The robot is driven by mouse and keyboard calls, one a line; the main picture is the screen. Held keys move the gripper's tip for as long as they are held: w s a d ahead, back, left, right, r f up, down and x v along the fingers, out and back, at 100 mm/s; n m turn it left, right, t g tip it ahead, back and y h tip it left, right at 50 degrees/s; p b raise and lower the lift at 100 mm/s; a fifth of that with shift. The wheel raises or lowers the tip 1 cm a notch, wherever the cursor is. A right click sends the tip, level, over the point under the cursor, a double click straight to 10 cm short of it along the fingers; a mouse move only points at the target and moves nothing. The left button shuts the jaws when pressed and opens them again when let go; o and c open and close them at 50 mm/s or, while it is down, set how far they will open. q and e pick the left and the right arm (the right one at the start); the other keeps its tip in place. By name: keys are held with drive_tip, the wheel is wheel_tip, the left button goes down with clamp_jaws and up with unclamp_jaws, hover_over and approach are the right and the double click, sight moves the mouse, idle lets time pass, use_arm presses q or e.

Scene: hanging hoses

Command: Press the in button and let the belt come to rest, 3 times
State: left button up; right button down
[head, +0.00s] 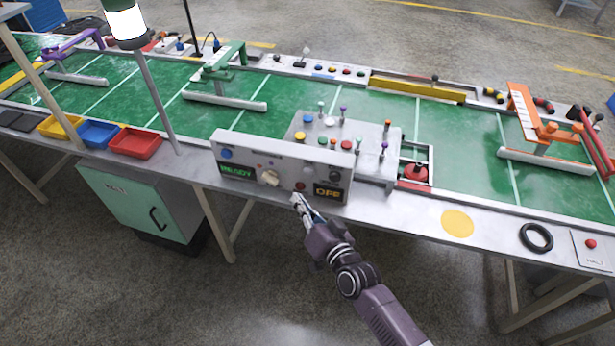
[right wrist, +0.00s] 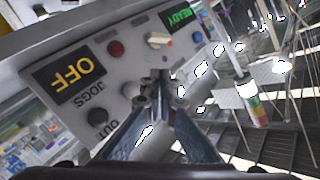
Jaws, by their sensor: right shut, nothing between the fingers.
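The control box (head: 262,172) stands at the front edge of the green belt (head: 440,130). Its face has a lit green READY display, a pale dial (head: 269,178), a red button (head: 300,186) and an amber OFF display (head: 329,192). My right gripper (head: 298,200) is shut and empty at the lower edge of this face. In the right wrist view its fingertips (right wrist: 163,86) are close to the face, beside a black OUT button (right wrist: 97,115) with a JOGS label above. I cannot make out an IN label; the fingers cover that part. Contact is unclear. My left gripper is out of view.
Yellow, blue and red trays (head: 135,144) stand left of the box. A lamp post (head: 155,90) rises there. A grey block with pegs (head: 350,140) stands behind the box. A black ring (head: 536,237) and a HALT plate (head: 597,250) lie at the right.

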sight(308, 172)
drive_tip(key=shift+w+d+b, duration=0.3)
drive_tip(key=shift+w+b, duration=0.1)
drive_tip(key=shift+w, duration=0.5)
drive_tip(key=shift+w+d+b, duration=0.35)
drive_tip(key=shift+w+b, duration=0.1)
drive_tip(key=shift+w, duration=0.5)
drive_tip(key=shift+w+d+b, duration=0.3)
drive_tip(key=shift+w+b, duration=0.1)
drive_tip(key=shift+w, duration=0.5)
drive_tip(key=shift+w+d, duration=0.1)
drive_tip(key=shift+w, duration=0.3)
